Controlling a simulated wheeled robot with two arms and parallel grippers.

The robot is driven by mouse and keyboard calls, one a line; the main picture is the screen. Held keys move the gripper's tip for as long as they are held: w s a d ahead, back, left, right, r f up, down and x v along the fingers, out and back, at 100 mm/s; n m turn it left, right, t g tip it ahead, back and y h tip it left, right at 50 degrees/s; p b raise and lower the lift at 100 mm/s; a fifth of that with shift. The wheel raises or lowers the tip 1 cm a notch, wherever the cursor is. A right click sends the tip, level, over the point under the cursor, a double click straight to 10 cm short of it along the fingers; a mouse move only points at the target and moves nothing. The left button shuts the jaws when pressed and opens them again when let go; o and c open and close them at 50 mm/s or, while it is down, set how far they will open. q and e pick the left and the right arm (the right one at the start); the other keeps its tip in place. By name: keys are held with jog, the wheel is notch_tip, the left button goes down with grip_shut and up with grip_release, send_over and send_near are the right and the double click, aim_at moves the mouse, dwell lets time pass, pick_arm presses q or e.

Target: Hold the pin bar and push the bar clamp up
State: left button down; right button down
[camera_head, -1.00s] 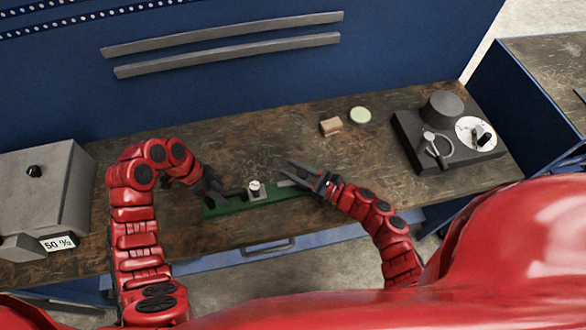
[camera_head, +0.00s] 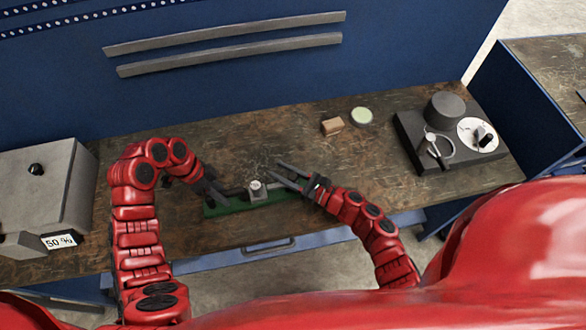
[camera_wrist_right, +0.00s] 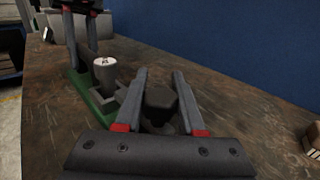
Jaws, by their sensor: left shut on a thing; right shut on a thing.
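A green base (camera_head: 230,209) lies along the front edge of the bench with a dark bar above it. A grey clamp with a white-topped knob (camera_head: 256,186) stands upright near its middle; the knob also shows in the right wrist view (camera_wrist_right: 105,66). My left gripper (camera_head: 222,196) is shut on the bar's left part, left of the clamp. My right gripper (camera_head: 277,172) is right of the clamp, shut on a dark block-like piece (camera_wrist_right: 160,97) that sits between its fingers in the wrist view. The right arm hides the base's right end.
A brown block (camera_head: 332,126) and a pale green disc (camera_head: 362,116) lie further back. A dark device with a dial (camera_head: 450,130) stands at right, a grey box (camera_head: 45,195) at left.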

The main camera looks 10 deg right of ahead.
jog(key=shift+s+a, duration=0.1)
jog(key=shift+a, duration=1.05)
pick_arm(q)
jog(key=shift+w+d, duration=0.1)
pick_arm(e)
jog(key=c, duration=0.5)
grip_release()
jog(key=shift+d, duration=0.1)
jog(key=v, duration=1.2)
pick_arm(q)
jog(key=c, duration=0.6)
grip_release()
jog(key=shift+o, duration=0.2)
